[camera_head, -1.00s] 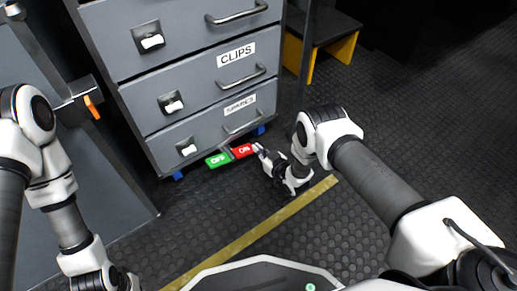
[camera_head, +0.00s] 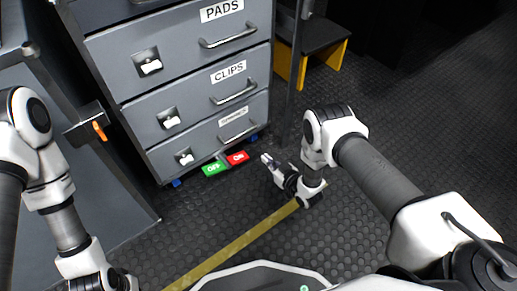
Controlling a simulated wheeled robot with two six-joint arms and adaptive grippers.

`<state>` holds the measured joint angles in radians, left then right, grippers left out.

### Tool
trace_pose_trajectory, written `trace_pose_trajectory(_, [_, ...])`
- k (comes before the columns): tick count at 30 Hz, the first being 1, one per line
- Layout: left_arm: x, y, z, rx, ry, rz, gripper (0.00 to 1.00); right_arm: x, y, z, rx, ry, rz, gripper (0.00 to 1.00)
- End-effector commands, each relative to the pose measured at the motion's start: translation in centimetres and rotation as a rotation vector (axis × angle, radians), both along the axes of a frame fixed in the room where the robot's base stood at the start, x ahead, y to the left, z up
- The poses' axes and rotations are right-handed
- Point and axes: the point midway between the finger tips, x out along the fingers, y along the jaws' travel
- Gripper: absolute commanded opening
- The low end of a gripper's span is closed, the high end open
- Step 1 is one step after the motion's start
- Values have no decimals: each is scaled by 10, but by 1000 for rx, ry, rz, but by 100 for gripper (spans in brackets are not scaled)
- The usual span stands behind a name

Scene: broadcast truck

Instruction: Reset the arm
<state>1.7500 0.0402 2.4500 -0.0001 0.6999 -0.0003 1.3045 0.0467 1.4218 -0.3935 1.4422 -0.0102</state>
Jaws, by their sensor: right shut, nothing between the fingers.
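My right arm reaches down in the camera_head view, and its gripper (camera_head: 268,160) is shut and empty low over the floor. It is just right of a red ON pedal (camera_head: 237,157) and apart from it. A green OFF pedal (camera_head: 213,169) is left of the red one, at the foot of the drawer cabinet. My left arm comes in at the left edge; its wrist shows at the bottom left, but its gripper fingers are out of the picture.
A grey drawer cabinet (camera_head: 185,88) with labels PADS and CLIPS stands at the upper middle. A black step with yellow sides (camera_head: 339,58) is behind right. A yellow floor stripe (camera_head: 232,247) crosses in front. The dark textured floor (camera_head: 420,150) at right is clear.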

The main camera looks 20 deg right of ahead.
Motion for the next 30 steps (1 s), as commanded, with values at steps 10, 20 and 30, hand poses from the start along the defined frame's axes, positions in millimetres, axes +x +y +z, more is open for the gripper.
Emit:
trace_pose_trajectory(10, [0, 0, 9, 0, 0, 0, 0, -18, -8, 4, 1, -2, 1, 0])
trace_pose_trajectory(20, [0, 0, 9, 0, 0, 0, 0, -17, -8, 5, 1, -2, 1, 0])
trace_pose_trajectory(30, [0, 0, 20, 0, 0, 0, 0, 26, -4, 82, 5, -79, -3, 0])
